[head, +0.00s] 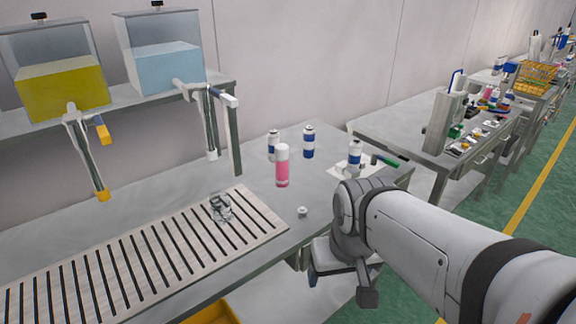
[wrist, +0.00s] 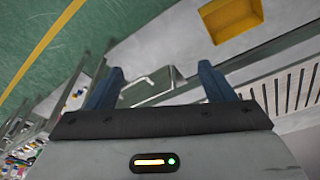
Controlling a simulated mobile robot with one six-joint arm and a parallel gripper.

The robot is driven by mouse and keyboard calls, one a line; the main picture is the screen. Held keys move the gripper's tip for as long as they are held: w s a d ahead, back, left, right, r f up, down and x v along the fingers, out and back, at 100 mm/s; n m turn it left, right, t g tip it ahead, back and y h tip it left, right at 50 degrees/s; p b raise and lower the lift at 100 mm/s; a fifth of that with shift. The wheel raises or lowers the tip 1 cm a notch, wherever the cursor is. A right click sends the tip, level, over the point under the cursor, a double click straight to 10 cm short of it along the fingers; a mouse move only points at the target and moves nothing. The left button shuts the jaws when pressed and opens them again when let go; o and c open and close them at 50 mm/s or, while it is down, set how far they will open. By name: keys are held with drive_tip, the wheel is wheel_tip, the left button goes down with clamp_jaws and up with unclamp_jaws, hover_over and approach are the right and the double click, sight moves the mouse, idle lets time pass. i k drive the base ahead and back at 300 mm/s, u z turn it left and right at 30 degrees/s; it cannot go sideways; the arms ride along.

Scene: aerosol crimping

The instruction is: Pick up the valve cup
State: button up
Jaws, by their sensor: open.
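A small, whitish round piece (head: 302,211), which looks like the valve cup, lies on the grey bench near its front edge, right of the slatted rack. It is too small to make out its details. My gripper (head: 341,287) is in front of the bench edge, right of and nearer than this piece, and not touching it. In the wrist view, the two blue fingers of my gripper (wrist: 160,82) are spread apart with nothing held between them. I cannot make out the small piece in the wrist view.
A pink can (head: 282,166) stands behind the small piece, with blue-and-white cans (head: 308,143) farther back. A clear crumpled-looking item (head: 220,207) lies on the slatted rack (head: 130,262). A yellow bin (wrist: 232,28) sits below the bench. Bench around the small piece is clear.

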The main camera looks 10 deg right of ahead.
sight(301, 210)
drive_tip(key=u, duration=1.45)
drive_tip(key=k, duration=0.85)
drive_tip(key=z, duration=1)
drive_tip(key=i, duration=1)
drive_tip(key=z, duration=0.05)
